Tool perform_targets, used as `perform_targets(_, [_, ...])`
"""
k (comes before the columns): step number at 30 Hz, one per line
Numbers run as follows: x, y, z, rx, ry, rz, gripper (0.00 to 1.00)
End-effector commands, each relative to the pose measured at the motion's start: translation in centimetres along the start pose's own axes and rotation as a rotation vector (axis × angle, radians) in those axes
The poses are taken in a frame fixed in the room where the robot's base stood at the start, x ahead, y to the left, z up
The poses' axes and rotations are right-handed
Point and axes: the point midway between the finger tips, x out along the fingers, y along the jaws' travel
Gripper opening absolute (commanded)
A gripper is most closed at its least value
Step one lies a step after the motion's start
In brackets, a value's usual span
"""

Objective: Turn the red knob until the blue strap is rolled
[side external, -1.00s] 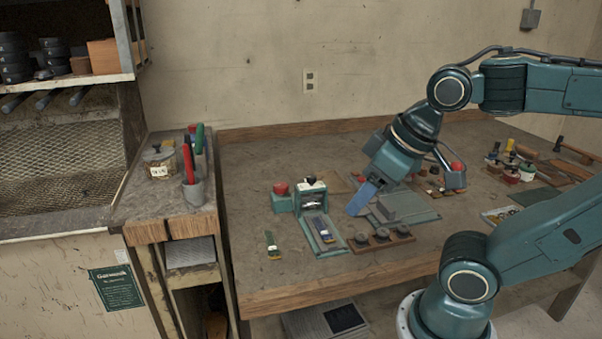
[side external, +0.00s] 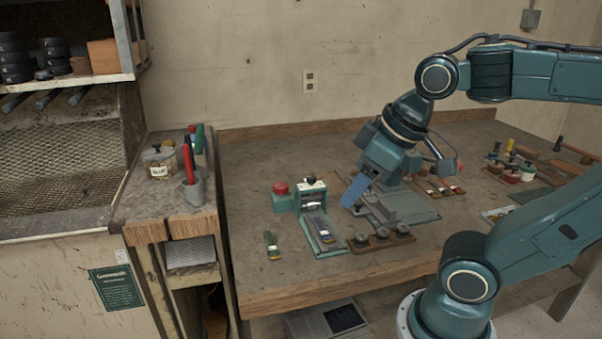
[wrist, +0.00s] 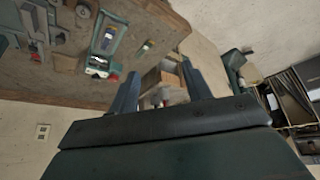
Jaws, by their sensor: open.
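The red knob (side external: 281,188) sits on a small green machine (side external: 284,204) at the left of the bench. It also shows in the wrist view (wrist: 113,76), below the machine's body there. A dark bluish strip (side external: 323,230) with a pale and yellow end lies on a green plate in front of the machine; I cannot tell for sure that it is the blue strap. My gripper (side external: 348,206) is tilted down to the right of the machine, apart from the knob. In the wrist view its two blue fingers (wrist: 161,68) are spread with nothing between them.
A black-knobbed frame (side external: 311,196) stands against the right of the red knob. A rack of round pieces (side external: 381,239) and a grey plate (side external: 405,206) lie to the right. A small green item (side external: 271,245) lies front left. The bench behind the machine is clear.

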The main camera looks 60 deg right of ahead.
Motion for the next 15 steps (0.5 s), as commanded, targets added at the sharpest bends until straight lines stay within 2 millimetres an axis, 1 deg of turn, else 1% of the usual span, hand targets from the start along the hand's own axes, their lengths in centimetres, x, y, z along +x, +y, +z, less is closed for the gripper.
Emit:
perform_targets(8, [-0.2, 1.8, -5.1, -0.190, -0.067, 0.012, 0.49])
perform_targets(15, [0.6, 4.2, -10.0, -0.389, -0.133, 0.004, 0.49])
